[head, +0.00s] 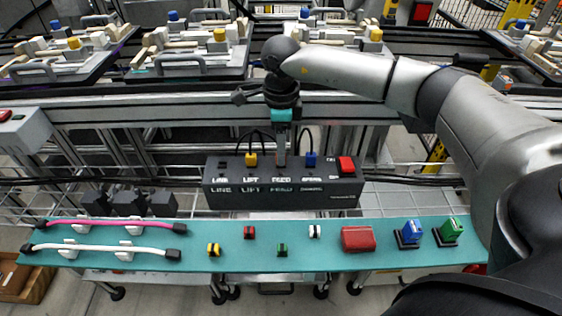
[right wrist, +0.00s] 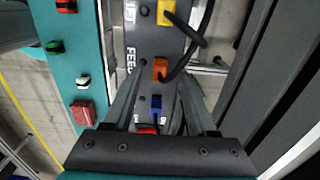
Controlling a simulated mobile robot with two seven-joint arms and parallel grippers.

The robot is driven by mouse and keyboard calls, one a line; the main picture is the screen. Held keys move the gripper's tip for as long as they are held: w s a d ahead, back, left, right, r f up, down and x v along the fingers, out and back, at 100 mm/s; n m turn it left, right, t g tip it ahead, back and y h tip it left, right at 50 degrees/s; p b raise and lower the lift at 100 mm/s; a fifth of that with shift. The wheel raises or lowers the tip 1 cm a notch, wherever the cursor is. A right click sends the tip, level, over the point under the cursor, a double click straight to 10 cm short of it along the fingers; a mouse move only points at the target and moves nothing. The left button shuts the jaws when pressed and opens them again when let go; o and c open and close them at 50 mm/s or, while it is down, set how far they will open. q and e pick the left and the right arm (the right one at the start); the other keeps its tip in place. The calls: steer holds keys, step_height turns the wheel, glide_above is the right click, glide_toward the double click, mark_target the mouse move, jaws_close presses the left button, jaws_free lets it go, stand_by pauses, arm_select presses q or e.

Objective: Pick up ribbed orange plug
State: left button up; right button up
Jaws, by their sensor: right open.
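The ribbed orange plug (right wrist: 161,69) sits in the FEED position of the dark control box (head: 225,190), with a black cable looping from it. In the right wrist view it lies between the tips of my right gripper (right wrist: 160,77), which is open with a finger on either side. Whether the fingers touch it cannot be told. In the head view my right gripper (head: 281,155) points down over the FEED label and mostly hides the plug. My left gripper is not in view.
A yellow plug (head: 251,159) and a blue plug (head: 310,159) flank the FEED position, both with cables. A red button (head: 346,164) is at the box's right end. The teal shelf (head: 340,263) in front carries cables, small coloured parts and a red block (head: 358,239).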

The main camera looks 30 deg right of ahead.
steer(key=shift+f, duration=1.05)
jaws_close()
stand_by(0.7)
